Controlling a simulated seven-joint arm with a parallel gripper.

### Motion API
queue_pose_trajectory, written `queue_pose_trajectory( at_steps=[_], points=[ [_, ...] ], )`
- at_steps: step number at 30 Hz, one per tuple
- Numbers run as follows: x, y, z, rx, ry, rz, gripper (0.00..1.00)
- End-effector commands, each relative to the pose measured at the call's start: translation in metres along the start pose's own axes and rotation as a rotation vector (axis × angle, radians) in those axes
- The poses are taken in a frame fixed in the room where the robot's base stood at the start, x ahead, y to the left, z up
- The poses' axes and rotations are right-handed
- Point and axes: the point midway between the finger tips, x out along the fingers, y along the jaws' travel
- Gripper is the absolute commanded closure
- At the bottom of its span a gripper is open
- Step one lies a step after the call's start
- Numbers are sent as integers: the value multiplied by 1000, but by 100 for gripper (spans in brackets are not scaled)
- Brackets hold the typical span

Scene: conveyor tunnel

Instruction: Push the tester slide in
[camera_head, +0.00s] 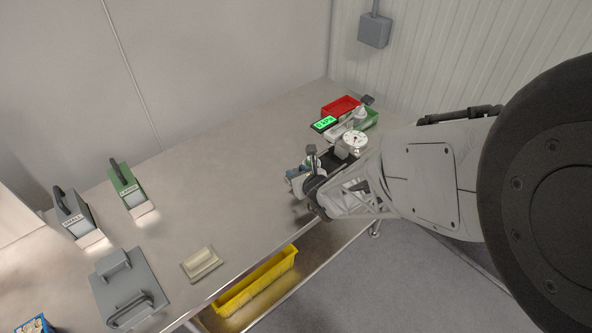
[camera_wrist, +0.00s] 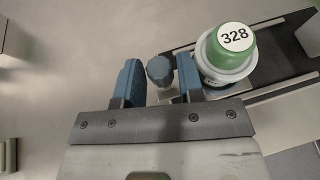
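The tester stands at the far right end of the bench in the head view, with a round white dial (camera_head: 354,140) and a lit green display (camera_head: 324,123). In the wrist view its dark slide track (camera_wrist: 285,55) runs at the right. A green-topped cup marked 328 (camera_wrist: 236,38) sits in a pale ring on it. A blue-grey knob (camera_wrist: 160,70) lies between my gripper's blue fingers, with narrow gaps at both sides. My gripper (camera_head: 297,178) is at the tester's near left side, fingers apart. My arm hides part of the tester.
Red (camera_head: 341,106) and green (camera_head: 366,119) bins stand behind the tester. Green (camera_head: 131,192) and grey (camera_head: 76,218) handled blocks, a grey handled plate (camera_head: 128,287) and a beige block (camera_head: 202,264) are at left. A yellow bin (camera_head: 256,283) is below the edge. The bench middle is clear.

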Motion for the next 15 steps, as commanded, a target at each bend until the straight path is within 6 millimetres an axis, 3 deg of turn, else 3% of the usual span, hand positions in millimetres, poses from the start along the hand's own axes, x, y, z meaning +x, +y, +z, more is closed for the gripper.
queue_pose_trajectory(
  at_steps=[6, 15],
  points=[
    [11, 0, 0, -1, 0, 0, 65],
    [12, 0, 0, -1, -1, 0, 65]
  ],
)
